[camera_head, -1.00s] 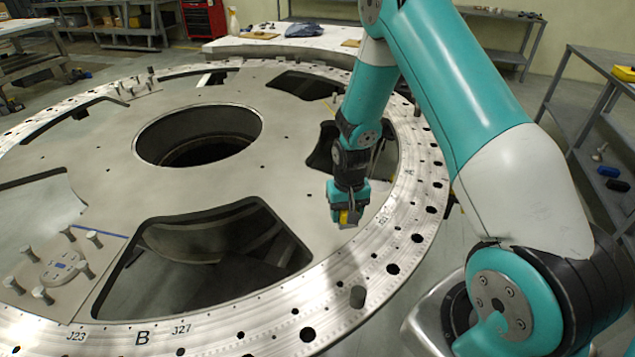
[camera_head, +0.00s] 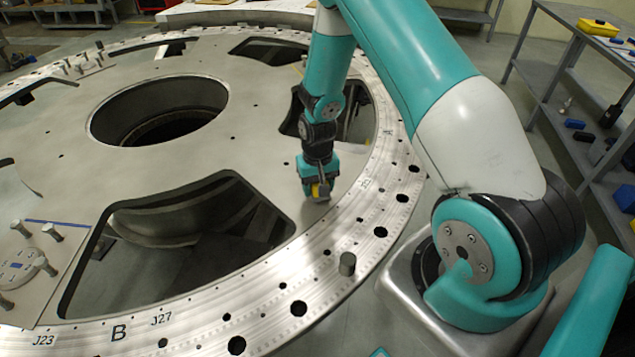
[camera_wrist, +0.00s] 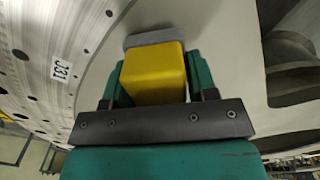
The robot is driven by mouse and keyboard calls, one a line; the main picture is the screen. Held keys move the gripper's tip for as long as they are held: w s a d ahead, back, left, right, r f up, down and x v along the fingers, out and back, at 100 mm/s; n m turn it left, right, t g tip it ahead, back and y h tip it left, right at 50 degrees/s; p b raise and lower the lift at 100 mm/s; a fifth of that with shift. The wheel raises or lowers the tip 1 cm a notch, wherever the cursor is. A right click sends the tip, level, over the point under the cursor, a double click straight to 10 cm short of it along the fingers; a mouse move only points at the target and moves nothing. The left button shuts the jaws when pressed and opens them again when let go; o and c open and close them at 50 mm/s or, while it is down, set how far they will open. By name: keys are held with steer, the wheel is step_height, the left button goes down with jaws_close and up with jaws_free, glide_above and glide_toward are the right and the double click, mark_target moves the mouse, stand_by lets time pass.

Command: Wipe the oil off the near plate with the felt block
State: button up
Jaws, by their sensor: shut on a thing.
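My gripper (camera_head: 318,188) is shut on the felt block, a yellow block (camera_wrist: 153,75) with a grey felt pad (camera_wrist: 160,37) at its outer end. The block points down over the bare metal of the big turret ring, close to the J31 mark; I cannot tell whether the felt touches it. The near plate (camera_head: 62,262) lies at the lower left in the head view, partly cut off by the frame. It carries several upright pegs, a round flange (camera_head: 18,268) and a blue line. My gripper is well to its right. No oil can be made out on it.
A large cutout (camera_head: 190,235) lies between the near plate and my gripper. A far plate with pegs (camera_head: 82,66) is at the back left. A grey shelf (camera_head: 570,75) stands at the right.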

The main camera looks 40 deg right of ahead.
steer(key=shift+f+b, duration=0.7)
steer(key=shift+f, duration=0.35)
stand_by(0.6)
steer(key=shift+w+d+r, duration=0.1)
steer(key=shift+w+d, duration=0.2)
steer(key=shift+d, duration=0.65)
steer(key=shift+w+d, duration=0.25)
steer(key=shift+d, duration=0.65)
steer(key=shift+b, duration=0.3)
steer(key=shift+s+a+f, duration=0.1)
steer(key=shift+s+a, duration=0.1)
steer(key=shift+a, duration=0.3)
steer(key=shift+s+a+f, duration=0.1)
steer(key=shift+s+a, duration=0.05)
steer(key=shift+a, duration=0.35)
steer(key=shift+s+a+f, duration=0.1)
steer(key=shift+s+a, duration=0.1)
steer(key=shift+a, duration=0.25)
steer(key=shift+s+a+f, duration=0.1)
steer(key=shift+s+a, duration=0.05)
steer(key=shift+a, duration=0.3)
steer(key=shift+c, duration=0.7)
steer(key=shift+r, duration=0.1)
